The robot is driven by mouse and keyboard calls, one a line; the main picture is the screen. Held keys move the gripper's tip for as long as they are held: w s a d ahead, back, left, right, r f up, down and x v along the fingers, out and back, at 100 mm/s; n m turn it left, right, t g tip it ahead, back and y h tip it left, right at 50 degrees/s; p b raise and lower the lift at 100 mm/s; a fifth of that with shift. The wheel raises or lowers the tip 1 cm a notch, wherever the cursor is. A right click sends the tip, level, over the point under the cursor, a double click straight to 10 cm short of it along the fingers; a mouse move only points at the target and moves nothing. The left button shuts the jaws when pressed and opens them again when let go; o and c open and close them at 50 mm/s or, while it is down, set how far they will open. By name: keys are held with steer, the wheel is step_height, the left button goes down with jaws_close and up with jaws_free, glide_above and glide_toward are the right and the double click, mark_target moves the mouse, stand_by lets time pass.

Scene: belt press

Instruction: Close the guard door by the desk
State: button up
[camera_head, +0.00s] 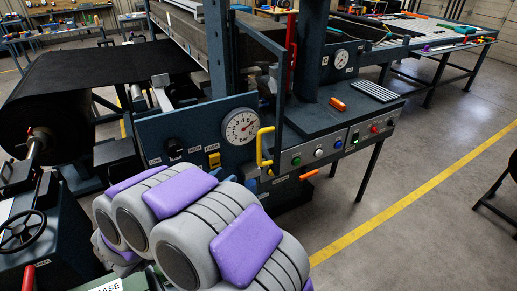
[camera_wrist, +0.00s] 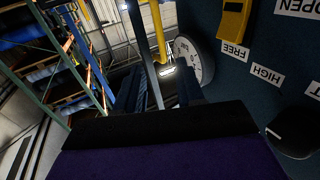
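The guard door (camera_head: 279,100) is a thin dark blue frame beside the desk (camera_head: 345,135), standing swung out from the press, with a yellow handle (camera_head: 265,147) on its lower front edge. The desk has several coloured buttons on its front. My arm's grey and purple links fill the lower middle of the body view and hide my gripper there. In the wrist view my gripper (camera_wrist: 161,88) shows two dark fingers with a gap between them, apparently empty. The yellow handle (camera_wrist: 158,32) stands beyond the gap, apart from the fingers as far as I can tell.
A blue panel with a round gauge (camera_head: 241,126) and a yellow latch (camera_head: 214,159) stands left of the door. A large black roll (camera_head: 38,122) and a handwheel (camera_head: 22,231) are at the left.

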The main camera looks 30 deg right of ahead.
mark_target(258, 150)
steer(key=b+x, duration=0.3)
steer(key=x, duration=1.3)
steer(key=shift+w+d, duration=0.15)
steer(key=shift+d, duration=0.15)
steer(key=shift+c, duration=0.3)
jaws_close()
